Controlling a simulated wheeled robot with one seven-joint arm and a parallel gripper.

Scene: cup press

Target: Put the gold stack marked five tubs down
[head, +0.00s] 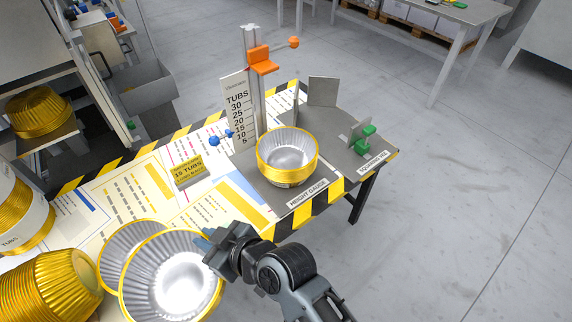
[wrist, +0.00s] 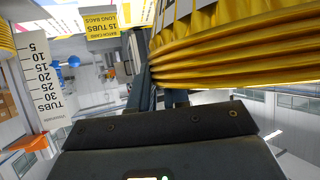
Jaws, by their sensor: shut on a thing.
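My gripper (head: 212,247) is shut on the rim side of a gold tub stack (head: 168,278) with a silver inside, low in the head view. In the wrist view the gripper (wrist: 165,98) is at the stack's left edge, and the gold layered rims (wrist: 235,45) fill the upper right. A white band shows on the stack there, but its mark is not readable. The stack is roughly upright, open side up. Whether it touches the table cannot be told. Another gold-rimmed silver tub (head: 122,247) is partly hidden behind it.
A gold-rimmed stack (head: 288,158) stands on the height gauge plate, beside the tub scale (head: 238,105) with its orange slider (head: 262,60). Gold stacks (head: 50,285) crowd the lower left. Printed table surface between is clear.

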